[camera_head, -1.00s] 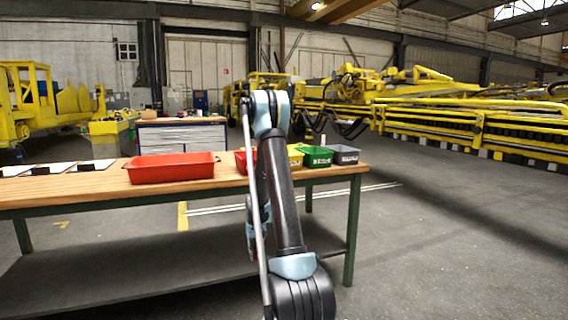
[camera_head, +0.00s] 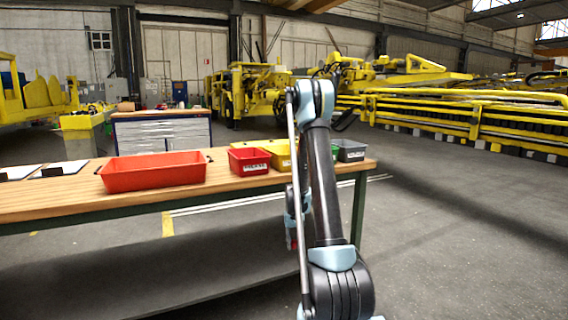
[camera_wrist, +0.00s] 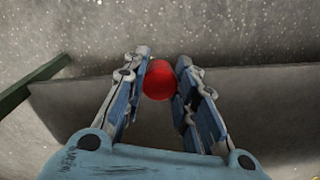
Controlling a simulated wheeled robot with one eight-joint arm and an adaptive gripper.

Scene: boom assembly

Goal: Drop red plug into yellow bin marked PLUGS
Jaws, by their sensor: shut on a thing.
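My gripper (camera_wrist: 162,60) is shut on the red plug (camera_wrist: 160,82), which shows as a round red end between the two fingers in the wrist view. In the head view my arm hangs in front of the workbench and the gripper is mostly hidden behind it, below the tabletop. The yellow bin (camera_head: 279,153) stands on the bench between the red and green bins, partly hidden by my arm. Its label cannot be read here.
The workbench (camera_head: 75,200) carries a large orange-red tray (camera_head: 153,172), a small red bin (camera_head: 248,161), a green bin (camera_head: 335,152) mostly behind my arm, and a grey bin (camera_head: 351,151). Open floor (camera_head: 450,230) lies to the right. The wrist view shows a green bar (camera_wrist: 30,85).

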